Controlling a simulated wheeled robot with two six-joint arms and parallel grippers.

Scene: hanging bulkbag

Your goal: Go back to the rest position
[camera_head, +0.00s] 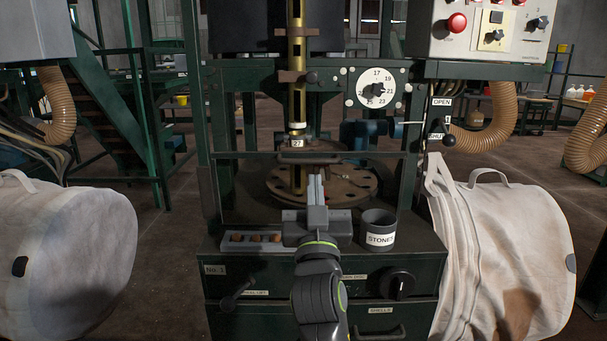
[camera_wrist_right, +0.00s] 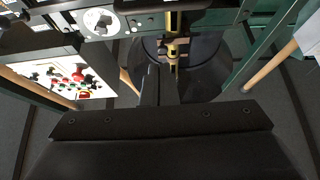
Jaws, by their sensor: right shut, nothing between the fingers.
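My right gripper (camera_head: 316,185) is in the middle of the head view, its fingers together and empty. It points away from me over the front of the green machine (camera_head: 222,245), in front of the brown round plate (camera_head: 345,188). In the right wrist view the closed fingers (camera_wrist_right: 158,85) reach towards a dark round shape whose identity I cannot tell. My right forearm comes up from the bottom of the head view. My left gripper is not in view.
A grey cup labelled STONES (camera_head: 379,226) stands right of my right gripper. A tray (camera_head: 230,247) with brown pieces lies to its left. A brass column (camera_head: 297,90) rises behind. White bulk bags (camera_head: 70,255) flank the machine. A control box (camera_head: 425,40) hangs upper right.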

